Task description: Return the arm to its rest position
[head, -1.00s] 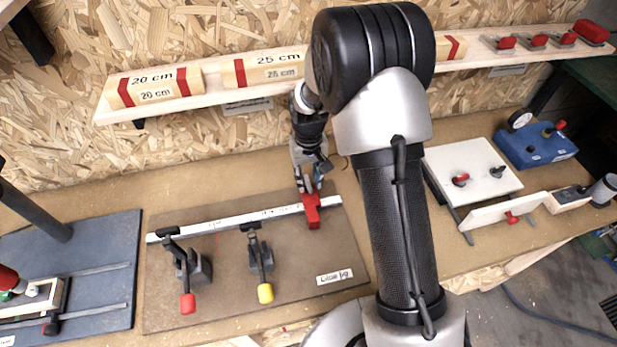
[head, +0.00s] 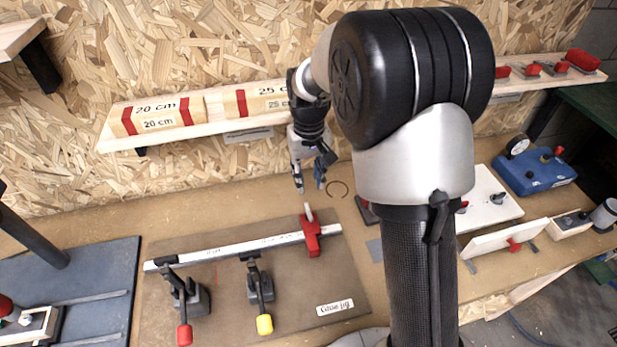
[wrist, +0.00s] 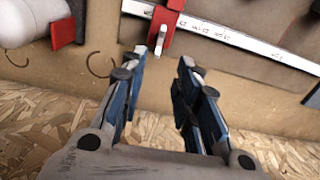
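My gripper (head: 310,186) hangs above the back of the workbench with its fingers apart and nothing between them. In the wrist view my gripper (wrist: 163,75) shows two blue-lined fingers spread open, with a gap between them. A red stop (head: 311,236) with a small pale handle sits on the white ruler rail (head: 222,250) of the glue jig, just below and in front of my fingertips, apart from them. The red stop (wrist: 166,14) also shows at the top of the wrist view, beyond the fingers.
The glue jig board (head: 230,296) carries two toggle clamps with red and yellow (head: 264,324) tips. A shelf (head: 190,132) with labelled wooden blocks (head: 157,117) runs along the chipboard wall behind my gripper. A white panel (head: 488,205) and a blue box (head: 533,172) stand to the right.

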